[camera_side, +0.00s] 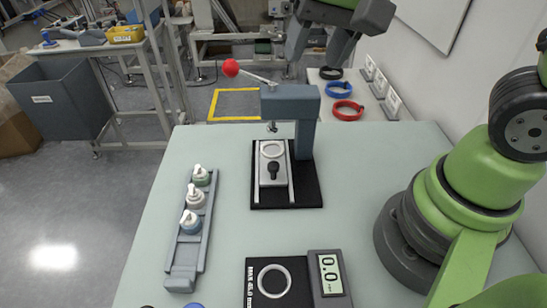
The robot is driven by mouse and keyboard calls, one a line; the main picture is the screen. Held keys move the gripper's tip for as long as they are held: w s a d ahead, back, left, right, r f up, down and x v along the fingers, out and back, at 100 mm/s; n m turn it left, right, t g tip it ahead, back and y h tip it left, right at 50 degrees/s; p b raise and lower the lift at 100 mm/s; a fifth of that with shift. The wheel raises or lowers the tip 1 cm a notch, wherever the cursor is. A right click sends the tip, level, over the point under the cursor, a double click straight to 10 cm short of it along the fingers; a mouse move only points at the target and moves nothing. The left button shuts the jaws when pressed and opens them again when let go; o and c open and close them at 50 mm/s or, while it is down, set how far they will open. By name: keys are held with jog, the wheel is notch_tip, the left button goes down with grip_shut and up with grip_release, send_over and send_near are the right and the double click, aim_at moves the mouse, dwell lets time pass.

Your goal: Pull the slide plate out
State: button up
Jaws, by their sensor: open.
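The slide plate (270,185) is a light grey plate with a round ring-shaped seat and a black knob (273,169) near its front. It lies between two pale rails on the black base (306,190) of a press. The blue-grey press head (291,103) stands at the back of the base, with a lever ending in a red ball (231,68). My gripper (319,50) is at the top edge, open and empty, above and apart from the press. Its upper part is cut off by the frame.
A blue-grey rack (183,279) with 3 small capped bottles stands to the left. A gauge with a display (330,275) and a black plate with a ring (269,281) sit at the front. Black, blue and red rings (347,110) lie behind right. Table between is clear.

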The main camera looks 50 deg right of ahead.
aim_at(273, 165)
jog(key=w+a+f+g, duration=0.1)
jog(key=f, duration=0.6)
jog(key=w+a+f+m+g, duration=0.1)
jog(key=w+f, duration=0.1)
jog(key=f, duration=0.5)
jog(key=w+a+f+m+g+h, duration=0.1)
jog(key=f, duration=0.6)
jog(key=shift+w+a+f, duration=0.1)
jog(key=shift+w, duration=0.2)
